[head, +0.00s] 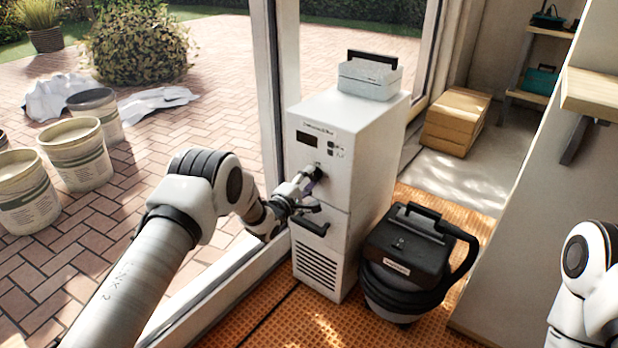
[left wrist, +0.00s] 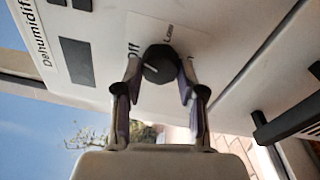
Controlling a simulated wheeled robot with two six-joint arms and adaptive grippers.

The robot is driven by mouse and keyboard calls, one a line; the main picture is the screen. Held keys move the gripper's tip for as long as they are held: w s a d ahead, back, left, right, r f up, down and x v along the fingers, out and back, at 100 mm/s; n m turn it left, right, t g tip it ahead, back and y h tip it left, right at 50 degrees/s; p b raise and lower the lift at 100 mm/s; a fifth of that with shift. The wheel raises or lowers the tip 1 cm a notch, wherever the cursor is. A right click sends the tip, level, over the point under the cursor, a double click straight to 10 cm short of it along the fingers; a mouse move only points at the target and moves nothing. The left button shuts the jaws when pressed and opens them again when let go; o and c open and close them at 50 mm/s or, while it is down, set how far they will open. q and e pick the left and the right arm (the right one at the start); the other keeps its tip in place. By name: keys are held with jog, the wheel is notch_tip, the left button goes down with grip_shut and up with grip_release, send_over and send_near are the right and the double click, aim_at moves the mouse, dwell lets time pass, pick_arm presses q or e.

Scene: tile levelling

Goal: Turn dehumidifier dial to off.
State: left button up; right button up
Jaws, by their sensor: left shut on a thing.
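The white dehumidifier (head: 322,160) stands upright by the glass door frame, with a dark display and small buttons on its front. Its round black dial (left wrist: 160,64) sits on the front panel, with an "Off" label beside it and a second label above it in the left wrist view. A pale pointer mark on the dial points toward the "Off" label side. My left gripper (left wrist: 160,92) is shut on the dial, one finger on each side. In the head view the left gripper (head: 309,179) reaches the panel and partly hides the dial. My right gripper is out of view.
A black handle (head: 312,226) sticks out below the dial. A grey case (head: 369,76) lies on top of the dehumidifier. A black vacuum (head: 410,260) stands close to its right. Several buckets (head: 76,154) stand outside on brick paving.

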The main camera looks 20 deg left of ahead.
pick_arm(q)
jog(key=shift+r+n+p, duration=0.1)
jog(key=shift+n+p, duration=0.3)
jog(key=shift+n, duration=1.8)
jog(key=o, duration=1.1)
jog(key=shift+o, duration=0.2)
jog(key=v, duration=1.2)
jog(key=shift+r, duration=0.15)
